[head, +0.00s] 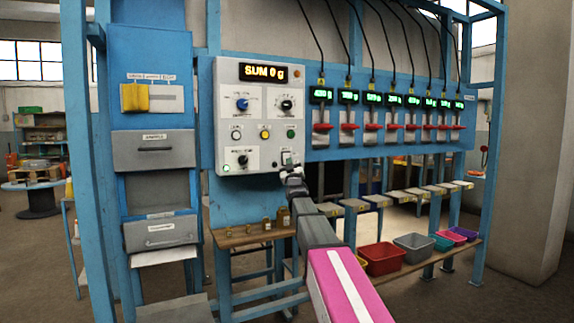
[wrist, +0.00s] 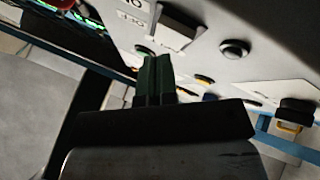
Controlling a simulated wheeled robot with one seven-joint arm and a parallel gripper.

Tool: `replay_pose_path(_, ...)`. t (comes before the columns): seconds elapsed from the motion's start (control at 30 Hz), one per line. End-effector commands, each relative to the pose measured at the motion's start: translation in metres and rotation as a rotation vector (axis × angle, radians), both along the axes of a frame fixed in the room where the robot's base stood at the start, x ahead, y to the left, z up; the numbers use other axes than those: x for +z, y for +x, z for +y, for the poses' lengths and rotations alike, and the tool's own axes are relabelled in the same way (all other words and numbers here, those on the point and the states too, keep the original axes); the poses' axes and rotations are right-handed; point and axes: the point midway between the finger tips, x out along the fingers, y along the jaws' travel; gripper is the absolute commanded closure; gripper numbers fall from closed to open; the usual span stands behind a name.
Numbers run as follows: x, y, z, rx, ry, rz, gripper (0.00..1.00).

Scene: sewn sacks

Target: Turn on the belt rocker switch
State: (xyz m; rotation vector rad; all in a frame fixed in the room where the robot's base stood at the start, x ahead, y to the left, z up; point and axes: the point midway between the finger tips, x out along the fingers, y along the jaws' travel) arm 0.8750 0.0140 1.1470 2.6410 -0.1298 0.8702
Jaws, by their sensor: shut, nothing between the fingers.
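The belt rocker switch (head: 287,158) is at the lower right of the white control panel (head: 258,190), just above my gripper. In the wrist view the rocker (wrist: 178,30) stands out from the panel beside an upside-down OFF label, near the top. Its on or off position cannot be made out. My gripper (head: 291,172) is at the panel's lower right corner, just below the rocker. In the wrist view its two dark fingers (wrist: 154,65) are together, empty, pointing at the panel near the rocker. Whether they touch the panel is unclear.
The panel also has knobs, including a black one (head: 243,160), and a SUM 0 g display (head: 269,72). A round black button (wrist: 235,50) is right of the rocker in the wrist view. A small wooden shelf (head: 240,237) and coloured bins, including a red one (head: 383,260), stand below.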

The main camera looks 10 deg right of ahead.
Motion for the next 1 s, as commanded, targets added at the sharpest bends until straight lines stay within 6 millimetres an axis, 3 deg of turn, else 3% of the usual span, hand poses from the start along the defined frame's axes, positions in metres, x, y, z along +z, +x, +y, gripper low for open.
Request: replay_pose_path(1.0,-0.0009,0.008,0.0025,0.0,0.0,0.0,1.0)
